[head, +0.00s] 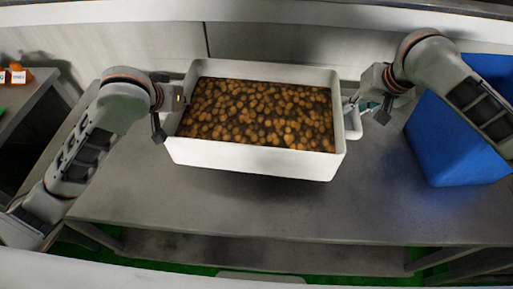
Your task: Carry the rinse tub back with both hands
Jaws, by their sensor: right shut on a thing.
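The rinse tub (255,157) is a white rectangular tub in the middle of the head view, over the grey table. It is full of small round orange-brown items (262,112) in dark liquid. My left gripper (167,104) is at the tub's left wall, its dark fingers spread apart, one toward the back and one toward the front. My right gripper (361,107) is at the right end, shut on the tub's white side handle (353,124). The tub partly hides the contact on the left. A shadow lies under the tub's front edge; I cannot tell whether it touches the table.
A blue bin (445,140) stands on the right, close to my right arm. The grey table (250,213) is bare in front of the tub. A pale wall (280,45) runs behind it. Another surface at the far left holds orange items with white labels (17,77).

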